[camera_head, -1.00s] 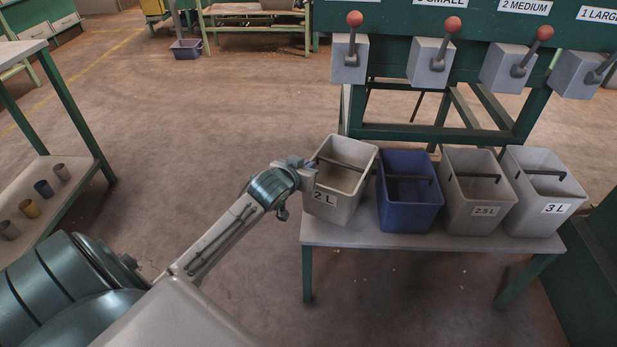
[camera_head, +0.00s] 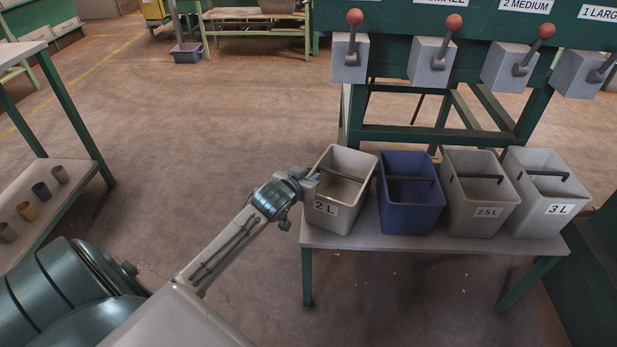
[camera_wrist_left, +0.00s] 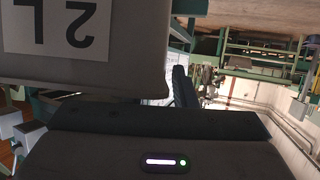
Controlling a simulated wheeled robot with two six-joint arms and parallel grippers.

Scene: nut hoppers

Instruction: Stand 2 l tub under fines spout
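The grey 2 L tub (camera_head: 334,211) is at the left end of a low bench (camera_head: 440,246), label facing me. It looks slightly tilted, and I cannot tell whether its base touches the bench. My left gripper (camera_head: 308,183) is at the tub's left rim. A fines label is not visible. The leftmost lever box (camera_head: 349,60) has its label out of frame. My right gripper is not in view.
Beside the 2 L tub stand a blue tub (camera_head: 410,210), a 2.5 L tub (camera_head: 470,212) and a 3 L tub (camera_head: 545,212). Several lever boxes hang on the green frame behind. A side table (camera_head: 62,207) with small cups is at left. Open floor lies between.

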